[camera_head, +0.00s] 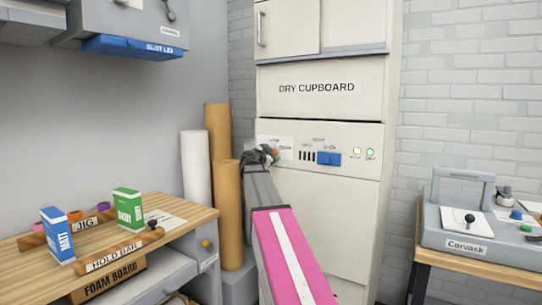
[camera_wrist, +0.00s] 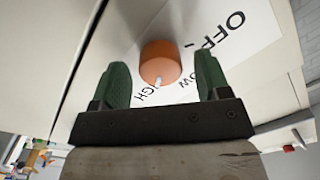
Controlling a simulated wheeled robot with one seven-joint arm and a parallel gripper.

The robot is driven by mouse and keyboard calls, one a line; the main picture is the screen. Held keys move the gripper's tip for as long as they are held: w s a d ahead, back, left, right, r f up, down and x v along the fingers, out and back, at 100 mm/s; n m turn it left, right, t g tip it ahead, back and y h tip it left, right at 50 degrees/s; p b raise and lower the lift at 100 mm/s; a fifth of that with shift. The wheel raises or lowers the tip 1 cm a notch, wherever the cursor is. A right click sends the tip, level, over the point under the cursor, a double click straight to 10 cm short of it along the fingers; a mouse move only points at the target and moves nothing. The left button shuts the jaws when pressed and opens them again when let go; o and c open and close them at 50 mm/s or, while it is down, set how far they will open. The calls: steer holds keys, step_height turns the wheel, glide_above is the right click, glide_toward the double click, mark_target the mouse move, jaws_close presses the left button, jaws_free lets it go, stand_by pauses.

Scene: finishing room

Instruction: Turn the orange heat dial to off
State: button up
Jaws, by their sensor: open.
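The orange heat dial (camera_wrist: 160,60) sits on a white label plate (camera_wrist: 245,35) with the words OFF, LOW and HIGH, partly cut or covered, in the wrist view. Its pale pointer mark lies toward the lower edge, near HIGH. My gripper (camera_wrist: 162,85) is open, with one green finger on each side of the dial and a gap visible to each finger.
Paper rolls (camera_head: 195,170) stand left of my arm. A wooden bench (camera_head: 110,245) is at left, and a grey Corvask machine (camera_head: 470,245) at right.

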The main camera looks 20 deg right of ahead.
steer(key=shift+w+d, duration=0.2)
steer(key=shift+d, duration=0.05)
steer(key=c, duration=0.9)
steer(key=shift+n+g, duration=0.5)
steer(key=shift+n, duration=11.1)
